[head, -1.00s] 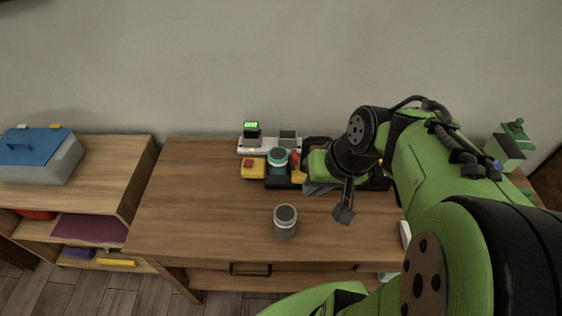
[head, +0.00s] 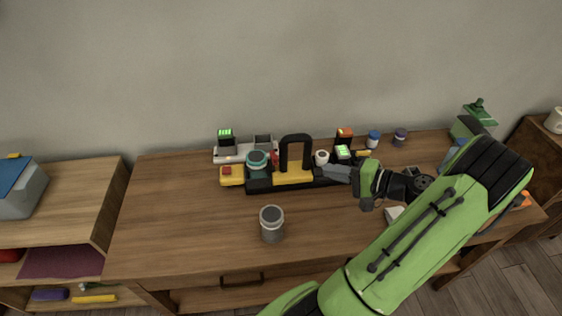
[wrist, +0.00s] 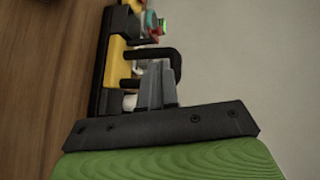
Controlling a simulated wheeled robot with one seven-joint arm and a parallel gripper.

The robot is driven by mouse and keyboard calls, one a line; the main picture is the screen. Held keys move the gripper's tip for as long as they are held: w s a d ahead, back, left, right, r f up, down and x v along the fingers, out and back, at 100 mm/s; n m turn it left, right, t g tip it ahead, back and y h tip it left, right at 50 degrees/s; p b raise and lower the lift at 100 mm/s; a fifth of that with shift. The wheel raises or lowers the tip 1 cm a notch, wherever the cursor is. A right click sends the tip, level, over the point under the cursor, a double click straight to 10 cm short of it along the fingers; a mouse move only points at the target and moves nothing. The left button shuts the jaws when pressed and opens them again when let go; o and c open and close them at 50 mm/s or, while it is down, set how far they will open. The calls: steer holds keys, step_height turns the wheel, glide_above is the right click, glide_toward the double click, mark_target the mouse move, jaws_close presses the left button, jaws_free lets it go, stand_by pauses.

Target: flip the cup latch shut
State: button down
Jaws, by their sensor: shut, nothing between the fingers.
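A teal-lidded cup (head: 257,163) stands at the left end of a black carrier (head: 262,186) with a yellow middle and a black arch handle (head: 296,141). A small red piece (head: 274,159) sits beside the cup; I cannot tell whether it is the latch or how it is set. My gripper (head: 320,172) is shut and empty, low at the right part of the carrier, just right of the handle. In the wrist view, my grey fingers (wrist: 156,75) point along the carrier toward the handle (wrist: 176,68), with the teal cup (wrist: 151,22) beyond it. Contact is unclear.
A white round-topped item (head: 322,157) is close to my fingers. A grey jar (head: 271,224) stands in front of the carrier. A white charger (head: 232,154) is behind left. Small lidded jars (head: 373,139) stand behind right. The table's left side is clear.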

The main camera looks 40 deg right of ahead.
steer(key=b+x, duration=0.2)
steer(key=x, duration=1.2)
steer(key=shift+b, duration=0.3)
